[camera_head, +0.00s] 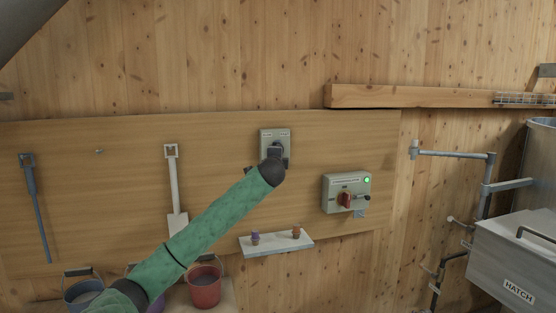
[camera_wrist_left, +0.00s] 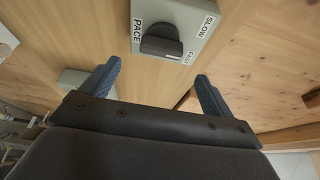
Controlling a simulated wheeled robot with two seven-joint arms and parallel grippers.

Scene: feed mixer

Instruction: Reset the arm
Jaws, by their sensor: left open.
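My left arm, in a green sleeve, reaches up from the bottom left of the head view to the wooden panel. Its gripper (camera_head: 274,152) is in front of a grey box with a dial, and the dark wrist hides part of that box (camera_head: 276,134). In the left wrist view my left gripper (camera_wrist_left: 157,82) is open and empty, its two blue fingers spread wide. The grey box labelled PACE and SLOW (camera_wrist_left: 188,14) is ahead of it. The box's black knob (camera_wrist_left: 161,44) lies beyond the gap, apart from the fingers. My right gripper is in neither view.
Right of the arm are a control box (camera_head: 335,184) with a red switch and green light, and a small shelf (camera_head: 277,246) with two small items. A white shovel (camera_head: 174,190) hangs left. A red bucket (camera_head: 205,290) stands below. A metal hatch (camera_head: 515,255) is far right.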

